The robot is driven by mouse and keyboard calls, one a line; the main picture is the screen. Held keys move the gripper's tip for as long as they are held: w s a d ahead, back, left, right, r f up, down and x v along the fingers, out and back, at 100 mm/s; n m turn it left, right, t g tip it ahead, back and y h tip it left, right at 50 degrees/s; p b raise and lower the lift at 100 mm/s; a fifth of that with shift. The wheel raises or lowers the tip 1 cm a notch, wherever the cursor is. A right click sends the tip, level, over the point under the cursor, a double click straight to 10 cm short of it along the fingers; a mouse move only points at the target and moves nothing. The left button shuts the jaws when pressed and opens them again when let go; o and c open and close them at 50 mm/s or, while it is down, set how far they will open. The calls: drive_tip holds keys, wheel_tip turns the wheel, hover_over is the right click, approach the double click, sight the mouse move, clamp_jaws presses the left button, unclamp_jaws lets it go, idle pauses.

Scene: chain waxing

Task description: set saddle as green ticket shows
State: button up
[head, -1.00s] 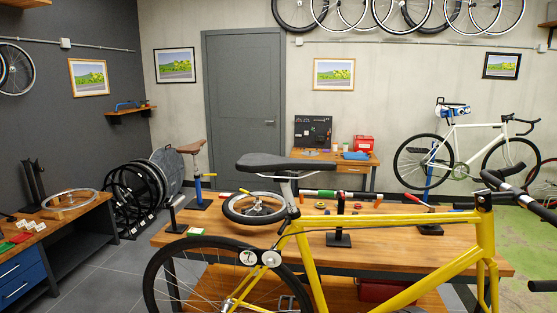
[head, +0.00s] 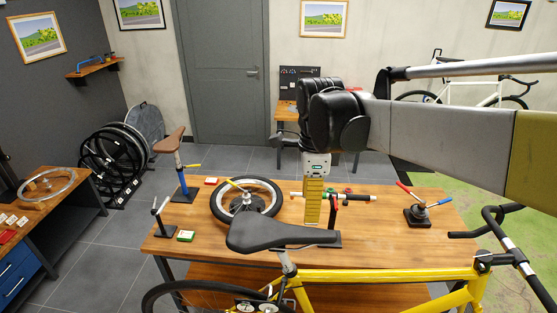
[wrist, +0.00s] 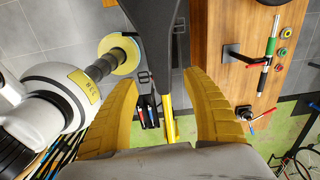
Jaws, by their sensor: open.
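The black saddle (head: 268,232) sits on the silver seatpost of the yellow bike (head: 380,276) in front of the bench. It looks roughly level, nose to the right. The green ticket (head: 186,236) lies at the bench's left front; its writing is too small to read. My gripper (head: 312,205) points down, seemingly above the saddle's nose side, its yellow fingers partly overlapping. In the wrist view my gripper (wrist: 160,78) is open and empty, with the dark saddle (wrist: 155,40) between and beyond the fingers. I cannot tell the height gap.
The wooden bench (head: 390,243) carries a wheel (head: 247,203), a clamp stand (head: 335,238), a red-and-blue-handled tool (head: 420,214) and a red ticket (head: 211,181). A brown saddle (head: 169,140) stands on a blue post behind. A side bench (head: 80,203) is at left.

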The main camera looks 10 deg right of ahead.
sight(308, 232)
drive_tip(key=shift+w+m, duration=0.25)
drive_tip(key=shift+m, duration=0.05)
wheel_tip(308, 232, down, 10)
drive_tip(key=shift+s+f, duration=0.1)
drive_tip(key=shift+s, duration=0.05)
